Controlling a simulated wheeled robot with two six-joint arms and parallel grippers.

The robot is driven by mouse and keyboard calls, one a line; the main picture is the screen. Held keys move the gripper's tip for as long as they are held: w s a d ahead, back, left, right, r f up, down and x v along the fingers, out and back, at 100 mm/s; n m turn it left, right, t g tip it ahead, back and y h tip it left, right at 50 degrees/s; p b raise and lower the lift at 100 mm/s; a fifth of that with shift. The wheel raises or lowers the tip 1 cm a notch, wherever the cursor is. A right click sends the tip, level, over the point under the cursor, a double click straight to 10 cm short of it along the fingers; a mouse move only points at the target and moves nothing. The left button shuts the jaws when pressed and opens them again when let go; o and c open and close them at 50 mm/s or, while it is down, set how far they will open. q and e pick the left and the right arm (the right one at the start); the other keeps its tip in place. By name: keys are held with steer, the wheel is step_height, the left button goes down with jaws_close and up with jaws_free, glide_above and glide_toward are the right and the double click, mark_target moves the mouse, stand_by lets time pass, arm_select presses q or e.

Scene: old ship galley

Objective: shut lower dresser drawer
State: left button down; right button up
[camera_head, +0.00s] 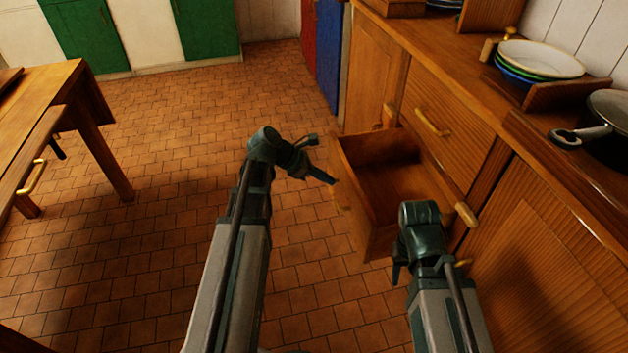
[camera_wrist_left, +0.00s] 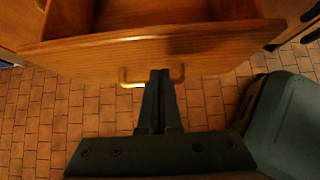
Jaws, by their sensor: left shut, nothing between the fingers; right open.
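The lower dresser drawer (camera_head: 364,218) is pulled well out of the wooden dresser (camera_head: 540,235), and its inside looks empty. My left gripper (camera_head: 331,180) is shut and empty at the drawer's front. In the left wrist view the shut fingertips (camera_wrist_left: 160,74) are at the middle of the brass handle (camera_wrist_left: 133,76) on the drawer front (camera_wrist_left: 100,57); I cannot tell if they touch it. My right gripper (camera_head: 396,274) is by the drawer's near side, pointing down; its fingers are mostly hidden by its own wrist.
The upper drawer (camera_head: 440,115) is shut, with a brass handle. Stacked plates (camera_head: 541,58) and a dark pan (camera_head: 608,108) stand on the dresser top. A wooden table (camera_head: 50,92) stands at the left. The tiled floor (camera_head: 170,160) between is clear.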

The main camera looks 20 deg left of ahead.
mark_target(348, 181)
arm_select(q)
steer(key=shift+w+d+r, duration=0.1)
steer(key=shift+w+d, duration=0.45)
steer(key=shift+d, duration=0.25)
steer(key=shift+w+d, duration=0.55)
steer(key=shift+d, duration=0.25)
steer(key=w+d, duration=0.6)
steer(key=d, duration=0.3)
steer(key=w+d, duration=0.6)
steer(key=d, duration=0.3)
steer(key=shift+w+d, duration=0.15)
